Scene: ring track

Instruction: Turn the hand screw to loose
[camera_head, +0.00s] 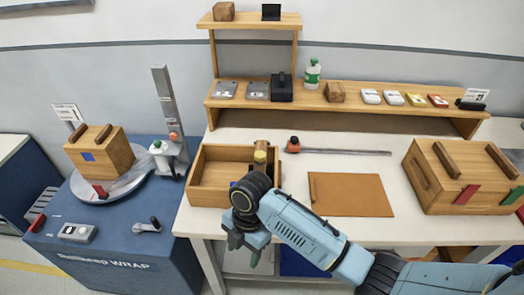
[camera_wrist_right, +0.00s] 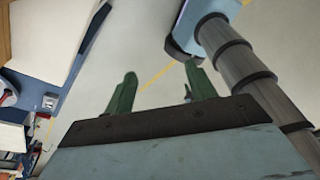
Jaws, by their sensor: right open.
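No part is clearly marked as the hand screw, and I cannot tell which one it is. A small red-orange knob (camera_head: 173,136) sits on the grey mast (camera_head: 163,100) of the blue wrapping machine, beside a white piece with a green top (camera_head: 158,147). My right gripper (camera_head: 246,243) hangs in front of the bench edge, right of the machine and apart from these parts. In the right wrist view its green fingers (camera_wrist_right: 160,72) are apart with nothing between them. My left gripper is not in view.
A wooden box (camera_head: 113,151) stands on the machine's turntable (camera_head: 88,190). On the bench are an open wooden tray (camera_head: 213,193), an orange-ended clamp (camera_head: 293,145), a brown board (camera_head: 350,194) and a lidded wooden box (camera_head: 430,185). Bare floor (camera_wrist_right: 150,45) lies below my right gripper.

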